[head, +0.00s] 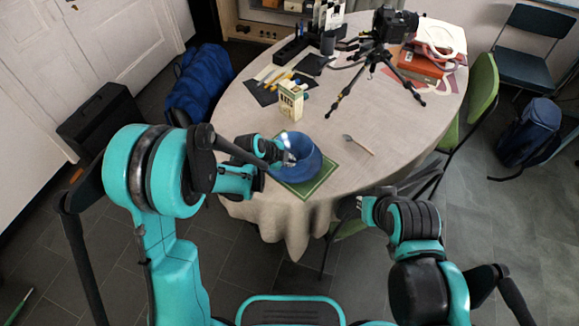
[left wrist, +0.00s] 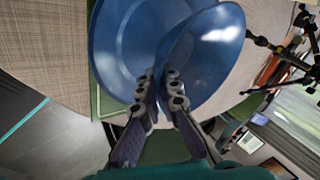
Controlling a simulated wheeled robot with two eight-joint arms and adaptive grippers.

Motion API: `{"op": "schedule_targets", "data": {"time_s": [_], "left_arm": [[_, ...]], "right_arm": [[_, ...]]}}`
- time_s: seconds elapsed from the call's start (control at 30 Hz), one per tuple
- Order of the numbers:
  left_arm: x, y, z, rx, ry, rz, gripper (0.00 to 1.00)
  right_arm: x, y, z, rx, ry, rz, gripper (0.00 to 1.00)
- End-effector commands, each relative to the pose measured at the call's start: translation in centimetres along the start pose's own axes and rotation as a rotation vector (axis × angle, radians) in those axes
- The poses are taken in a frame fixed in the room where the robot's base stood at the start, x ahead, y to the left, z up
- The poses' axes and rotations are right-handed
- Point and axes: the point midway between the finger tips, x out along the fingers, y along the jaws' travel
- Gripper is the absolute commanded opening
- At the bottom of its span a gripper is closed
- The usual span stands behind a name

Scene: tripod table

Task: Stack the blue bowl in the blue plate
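The blue bowl (head: 304,164) is over the green mat near the table's front edge. In the left wrist view the bowl (left wrist: 207,62) is tilted, with its shiny inside showing. The blue plate (left wrist: 122,40) lies behind and beside it there, partly covered by the bowl; I cannot make it out apart from the bowl in the head view. My left gripper (head: 284,157) is at the bowl's left side. Its fingers (left wrist: 160,85) are close together with the bowl's rim between them. My right gripper (head: 362,207) is off the table's front right; its fingers are not clear.
The green mat (head: 318,183) lies under the dishes. A spoon (head: 358,145) is to their right and a carton (head: 291,101) stands behind. A camera tripod (head: 376,58) and books (head: 421,66) are at the back right. A green chair (head: 483,87) stands at the right.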

Motion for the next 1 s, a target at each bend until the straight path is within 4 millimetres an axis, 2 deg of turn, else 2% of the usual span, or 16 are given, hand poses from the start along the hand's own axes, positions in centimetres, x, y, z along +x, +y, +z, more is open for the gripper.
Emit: {"op": "schedule_targets", "data": {"time_s": [0.03,0.1,0.57,0.6,0.67,1.0], "left_arm": [[1.1,0.6,0.4,0.0,0.0,-0.001,0.0],[1.8,1.1,0.6,0.0,0.0,-0.001,0.0],[2.2,1.4,0.8,0.0,0.0,-0.001,0.0],[2.1,1.4,0.7,0.0,0.0,0.0,0.14],[2.1,1.4,0.7,0.0,0.0,0.0,0.26],[1.9,1.2,0.6,0.0,0.0,0.0,0.26]], "right_arm": [[0.7,0.0,0.5,0.0,0.0,0.0,0.14],[1.1,0.0,0.8,0.0,0.0,0.0,0.14],[1.5,0.0,1.1,0.0,0.0,0.0,0.14],[1.4,0.0,1.0,0.0,0.0,0.0,0.14],[1.3,0.0,1.0,0.0,0.0,0.0,0.14],[1.1,0.0,0.8,0.0,0.0,0.0,0.14]]}}
